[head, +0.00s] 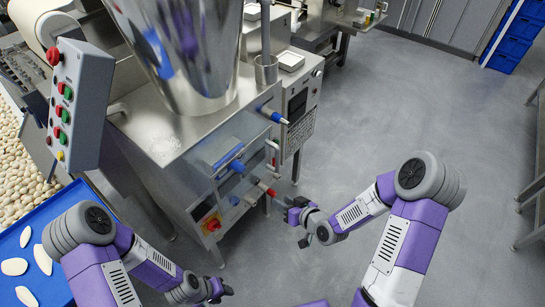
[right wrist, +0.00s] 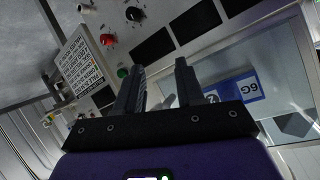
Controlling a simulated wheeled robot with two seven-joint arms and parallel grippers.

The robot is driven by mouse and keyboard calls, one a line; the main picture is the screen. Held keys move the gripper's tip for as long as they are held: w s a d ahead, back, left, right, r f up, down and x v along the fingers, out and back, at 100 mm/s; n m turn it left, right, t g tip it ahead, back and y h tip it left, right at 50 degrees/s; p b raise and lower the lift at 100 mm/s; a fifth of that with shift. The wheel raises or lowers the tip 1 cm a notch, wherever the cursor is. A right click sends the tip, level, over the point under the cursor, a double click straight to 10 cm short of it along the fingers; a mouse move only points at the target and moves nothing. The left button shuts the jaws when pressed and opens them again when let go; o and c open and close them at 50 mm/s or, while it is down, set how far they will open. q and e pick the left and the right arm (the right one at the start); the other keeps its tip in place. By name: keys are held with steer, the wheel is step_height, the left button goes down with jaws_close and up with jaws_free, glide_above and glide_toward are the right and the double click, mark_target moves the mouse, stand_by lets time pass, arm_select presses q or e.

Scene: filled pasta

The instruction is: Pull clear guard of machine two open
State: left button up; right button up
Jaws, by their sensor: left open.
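A steel machine (head: 165,130) with a tall hopper stands in the middle of the head view. A clear guard (head: 222,140) seems to cover part of its front, with a blue handle (head: 229,158) along it; I cannot clearly tell its edges or whether it is shut. My right gripper (head: 298,218) is open and empty, in front of and below the machine's front right side, apart from the handle. In the right wrist view its fingers (right wrist: 160,70) point toward a panel, with a clear pane (right wrist: 265,65) to the right. My left gripper (head: 224,290) is open, low in front of the machine.
A control box (head: 80,105) with red and green buttons stands at the left. A blue tray (head: 30,240) with pale flat pieces lies below it. A red-tipped knob (head: 268,190) and a blue-tipped lever (head: 275,117) stick out from the machine. Grey floor (head: 420,120) is clear at the right.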

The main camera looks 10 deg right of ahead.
mark_target(279, 158)
steer(key=w+d+r+n+t+y, duration=0.1)
steer(key=w+d+r+n+t, duration=0.15)
steer(key=r, duration=0.35)
steer(key=w+d+r+n+t+y, duration=0.1)
steer(key=r+n+t+y, duration=0.15)
steer(key=r, duration=0.45)
steer(key=shift+m+h, duration=0.4)
steer(key=shift+h, duration=0.05)
steer(key=b+x, duration=0.1)
steer(key=x, duration=0.5)
steer(key=shift+s+a+f+b, duration=0.1)
steer(key=shift+a+f+b, duration=0.05)
steer(key=shift+a+b, duration=0.2)
steer(key=shift+w+a, duration=0.15)
steer(key=shift+w, duration=0.35)
jaws_close()
